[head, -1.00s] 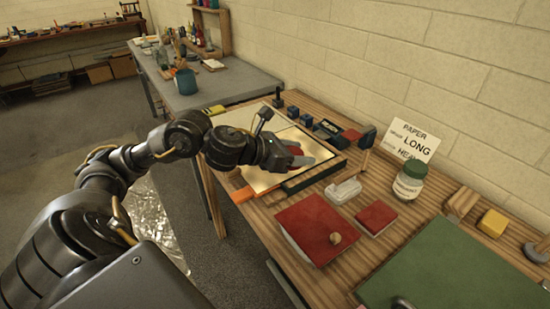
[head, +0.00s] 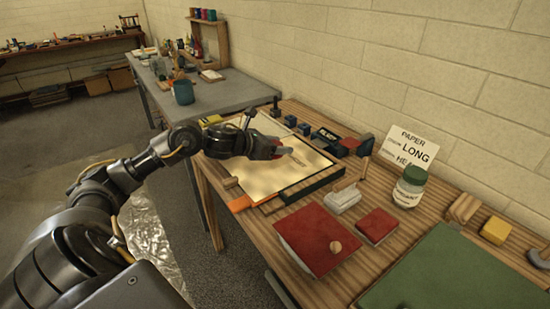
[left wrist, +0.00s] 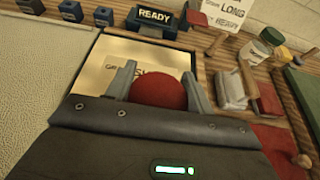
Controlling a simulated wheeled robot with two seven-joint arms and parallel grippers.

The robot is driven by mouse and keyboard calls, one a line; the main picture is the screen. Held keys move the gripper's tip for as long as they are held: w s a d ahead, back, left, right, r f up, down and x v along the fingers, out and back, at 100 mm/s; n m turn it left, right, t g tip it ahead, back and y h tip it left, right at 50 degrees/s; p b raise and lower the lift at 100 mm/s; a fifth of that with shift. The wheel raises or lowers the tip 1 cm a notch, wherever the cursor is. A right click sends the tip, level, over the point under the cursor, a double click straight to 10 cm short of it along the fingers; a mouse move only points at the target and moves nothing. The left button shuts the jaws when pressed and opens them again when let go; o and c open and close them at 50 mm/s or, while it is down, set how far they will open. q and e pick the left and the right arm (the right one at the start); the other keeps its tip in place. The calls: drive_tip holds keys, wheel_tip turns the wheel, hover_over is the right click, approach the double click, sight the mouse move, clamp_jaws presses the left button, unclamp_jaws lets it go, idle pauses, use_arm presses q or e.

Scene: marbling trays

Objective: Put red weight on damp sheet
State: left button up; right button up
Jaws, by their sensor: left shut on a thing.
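My left gripper (head: 279,152) is shut on the red weight (left wrist: 158,93), which looks round and sits between the two grey fingers in the left wrist view. Only a bit of its red shows in the head view. The gripper is over the tray with the cream sheet (head: 290,178); I cannot tell whether the weight touches it. Partly hidden lettering shows on the sheet in the left wrist view (left wrist: 111,67). I cannot tell by look whether the sheet is damp. My right gripper is not in view.
A dark READY sign (left wrist: 153,17) and small dark blue blocks (head: 290,121) line the tray's far side. Right of the tray are a white clip-like object (head: 342,198), red pads (head: 376,224), a green-lidded jar (head: 409,186) and a green board (head: 465,270).

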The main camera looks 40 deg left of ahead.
sight(275, 163)
use_arm(q)
drive_tip(key=shift+w+a+f, duration=0.45)
drive_tip(key=shift+a+f, duration=0.15)
drive_tip(key=shift+f, duration=0.25)
drive_tip(key=shift+w+a+f, duration=0.45)
drive_tip(key=shift+a+f, duration=0.1)
drive_tip(key=shift+f, duration=0.25)
wheel_tip(275, 163, down, 3)
drive_tip(key=shift+w+r+p, duration=0.1)
drive_tip(key=shift+p, duration=0.55)
drive_tip(key=shift+a, duration=0.1)
drive_tip(key=o, duration=1.2)
drive_tip(key=shift+f, duration=0.25)
drive_tip(key=shift+c, duration=0.2)
drive_tip(key=o, duration=0.5)
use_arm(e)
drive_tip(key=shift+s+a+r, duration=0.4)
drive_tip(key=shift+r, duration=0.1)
use_arm(q)
drive_tip(key=shift+s, duration=0.2)
